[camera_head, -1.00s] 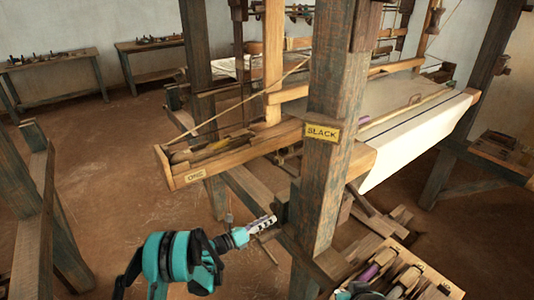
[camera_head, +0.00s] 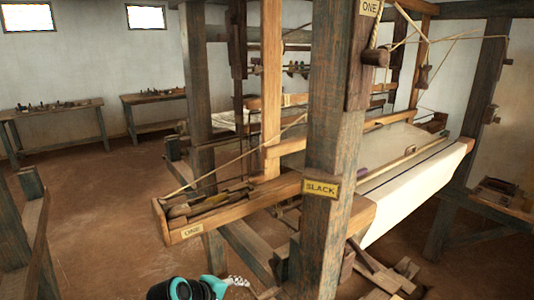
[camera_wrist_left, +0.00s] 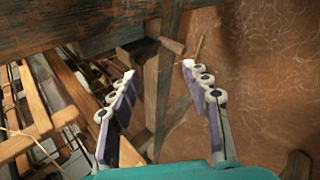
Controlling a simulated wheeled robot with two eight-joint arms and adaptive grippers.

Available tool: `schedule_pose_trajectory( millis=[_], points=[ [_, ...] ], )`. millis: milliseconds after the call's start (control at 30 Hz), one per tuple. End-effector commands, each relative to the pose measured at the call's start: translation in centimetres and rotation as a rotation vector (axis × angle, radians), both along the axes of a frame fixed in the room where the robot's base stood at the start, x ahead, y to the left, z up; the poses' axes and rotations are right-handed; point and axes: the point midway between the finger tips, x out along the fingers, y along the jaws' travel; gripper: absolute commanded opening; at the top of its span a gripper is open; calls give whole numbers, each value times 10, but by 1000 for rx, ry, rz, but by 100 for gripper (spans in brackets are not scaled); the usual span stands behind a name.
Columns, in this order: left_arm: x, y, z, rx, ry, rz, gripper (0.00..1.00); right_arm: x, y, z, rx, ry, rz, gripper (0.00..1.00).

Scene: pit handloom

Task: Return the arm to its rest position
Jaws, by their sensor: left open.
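My left arm (camera_head: 200,288) shows only at the bottom edge of the head view, teal and black. Wooden beams lie beyond the fingers. My right gripper is in no view.
The loom's near post (camera_head: 325,150) carries a yellow SLACK label (camera_head: 321,189). White cloth (camera_head: 408,200) lies to the right. Bare floor (camera_head: 100,200) is open on the left.

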Motion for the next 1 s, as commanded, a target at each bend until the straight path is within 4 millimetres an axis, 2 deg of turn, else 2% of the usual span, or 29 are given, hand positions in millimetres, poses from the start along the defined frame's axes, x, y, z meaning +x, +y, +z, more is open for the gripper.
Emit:
schedule_pose_trajectory(
  millis=[33,200,300,400,500,600,1000],
  points=[
    [-23,9,2,104,-33,-59,48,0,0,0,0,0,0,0],
    [-88,43,-2,473,-125,-288,48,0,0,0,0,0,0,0],
    [-121,62,-8,668,-158,-421,48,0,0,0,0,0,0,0],
    [-145,78,-14,821,-177,-533,48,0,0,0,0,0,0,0],
    [-160,89,-19,923,-185,-610,48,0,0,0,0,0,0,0],
    [-167,95,-21,977,-188,-653,48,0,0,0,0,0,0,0],
    [-169,96,-21,990,-189,-664,48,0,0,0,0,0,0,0]
  ],
)
